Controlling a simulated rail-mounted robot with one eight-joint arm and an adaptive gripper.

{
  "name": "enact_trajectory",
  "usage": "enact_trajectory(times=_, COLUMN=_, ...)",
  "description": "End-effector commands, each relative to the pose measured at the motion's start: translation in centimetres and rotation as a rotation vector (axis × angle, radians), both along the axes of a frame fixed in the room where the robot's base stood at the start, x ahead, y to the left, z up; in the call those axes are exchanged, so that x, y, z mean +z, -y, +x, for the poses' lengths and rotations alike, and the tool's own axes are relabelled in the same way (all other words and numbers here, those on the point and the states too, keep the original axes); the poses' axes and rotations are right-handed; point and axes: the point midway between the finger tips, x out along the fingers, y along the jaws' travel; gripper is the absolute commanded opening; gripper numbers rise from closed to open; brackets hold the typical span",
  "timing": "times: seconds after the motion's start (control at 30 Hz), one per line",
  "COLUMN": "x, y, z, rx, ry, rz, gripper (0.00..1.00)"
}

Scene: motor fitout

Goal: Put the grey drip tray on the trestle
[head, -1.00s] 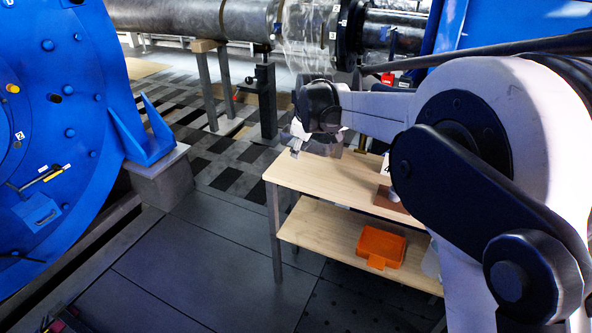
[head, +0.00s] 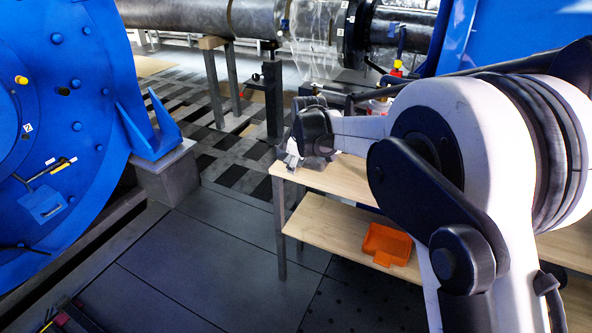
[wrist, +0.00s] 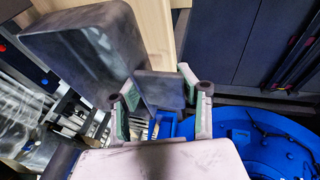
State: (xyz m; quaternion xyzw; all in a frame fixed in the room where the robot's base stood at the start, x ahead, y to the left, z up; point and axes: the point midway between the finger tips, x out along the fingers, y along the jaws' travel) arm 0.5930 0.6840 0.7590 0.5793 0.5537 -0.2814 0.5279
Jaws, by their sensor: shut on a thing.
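The grey drip tray (wrist: 85,50) fills the upper left of the wrist view, a shallow dark-grey pan with a flat tab (wrist: 160,88). My gripper (wrist: 161,98) is shut on that tab, one finger on each side. In the head view my gripper (head: 291,159) is at the near left corner of the wooden bench, and my wrist hides most of the tray. A trestle-like stand (head: 214,85) with a wooden block on grey legs is at the back, under the large pipe. I cannot tell for certain whether this stand or the bench is the trestle.
The two-level wooden bench (head: 330,222) holds an orange tray (head: 387,244) on its lower shelf. A large blue flanged housing (head: 60,110) stands left, with a grey block (head: 163,175) beside it. The dark floor (head: 215,250) between them is clear.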

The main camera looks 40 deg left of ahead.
Motion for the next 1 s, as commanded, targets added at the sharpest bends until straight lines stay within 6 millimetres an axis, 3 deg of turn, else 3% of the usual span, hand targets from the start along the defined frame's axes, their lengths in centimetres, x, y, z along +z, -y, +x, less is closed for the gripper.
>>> enact_trajectory(times=0.13, x=-2.1, y=0.0, z=0.0, rx=0.0, ry=0.0, rz=0.0, gripper=0.01)
enact_trajectory(times=0.47, x=-2.3, y=0.0, z=0.0, rx=0.0, ry=0.0, rz=0.0, gripper=0.01)
enact_trajectory(times=0.5, x=-2.4, y=0.0, z=0.0, rx=0.0, ry=0.0, rz=0.0, gripper=0.37)
enact_trajectory(times=0.63, x=-2.3, y=0.0, z=0.0, rx=0.0, ry=0.0, rz=0.0, gripper=0.54)
enact_trajectory(times=1.0, x=-1.6, y=0.2, z=-0.1, rx=0.0, ry=0.0, rz=0.0, gripper=0.54)
